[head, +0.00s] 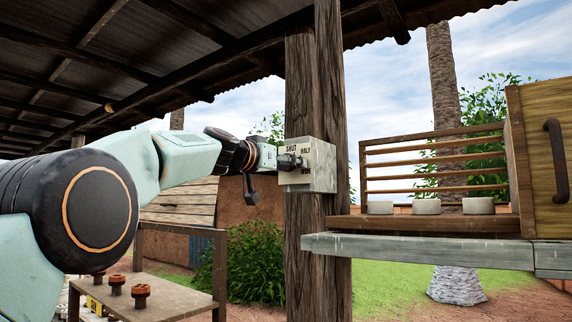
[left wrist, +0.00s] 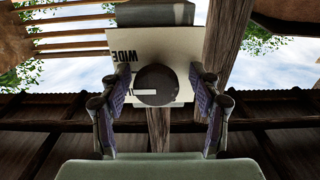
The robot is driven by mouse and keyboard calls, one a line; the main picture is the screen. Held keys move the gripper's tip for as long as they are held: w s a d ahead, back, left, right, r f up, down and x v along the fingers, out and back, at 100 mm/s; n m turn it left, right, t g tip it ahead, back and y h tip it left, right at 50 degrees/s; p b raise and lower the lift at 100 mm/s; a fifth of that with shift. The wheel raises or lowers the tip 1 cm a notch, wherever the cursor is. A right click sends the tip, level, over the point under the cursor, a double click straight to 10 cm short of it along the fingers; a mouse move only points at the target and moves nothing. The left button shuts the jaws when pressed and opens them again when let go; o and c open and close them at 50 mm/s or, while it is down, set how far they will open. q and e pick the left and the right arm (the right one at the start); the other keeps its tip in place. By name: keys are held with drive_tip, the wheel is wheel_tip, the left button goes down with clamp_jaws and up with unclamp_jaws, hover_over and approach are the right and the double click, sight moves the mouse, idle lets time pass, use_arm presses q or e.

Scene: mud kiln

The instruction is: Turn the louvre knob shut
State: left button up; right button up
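The louvre knob (left wrist: 157,80) is a dark round knob with a white pointer line, on a pale control box (head: 322,170) fixed to a wooden post. In the head view the box reads SHUT at upper left, HALF at upper right and WIDE lower right. In the left wrist view, which looks upside down, the pointer points left, below the WIDE label. My left gripper (left wrist: 157,105) is open, a finger on each side of the knob with gaps showing. In the head view my left gripper (head: 283,160) hides much of the knob. My right gripper is not in view.
Horizontal louvre slats (head: 435,158) with gaps between them stand right of the post (head: 318,250). Pale blocks (head: 427,207) sit on the shelf below, beside a wooden door with a handle (head: 556,160). A low bench (head: 165,297) with rust-coloured pieces is at lower left.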

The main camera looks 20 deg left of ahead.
use_arm(q)
drive_tip(key=shift+s+d+r, duration=0.1)
drive_tip(key=shift+d, duration=0.2)
drive_tip(key=c, duration=0.6)
drive_tip(key=shift+a, duration=0.15)
drive_tip(key=c, duration=0.3)
drive_tip(key=shift+c, duration=0.7)
drive_tip(key=shift+n, duration=0.3)
drive_tip(key=n, duration=0.3)
drive_tip(key=shift+n, duration=0.4)
drive_tip(key=n+p, duration=0.1)
drive_tip(key=n, duration=0.3)
drive_tip(key=shift+r+n, duration=0.1)
drive_tip(key=shift+n, duration=0.2)
drive_tip(key=n+p, duration=0.1)
drive_tip(key=n, duration=0.3)
drive_tip(key=n+p, duration=0.1)
drive_tip(key=n, duration=0.3)
drive_tip(key=shift+n, duration=0.6)
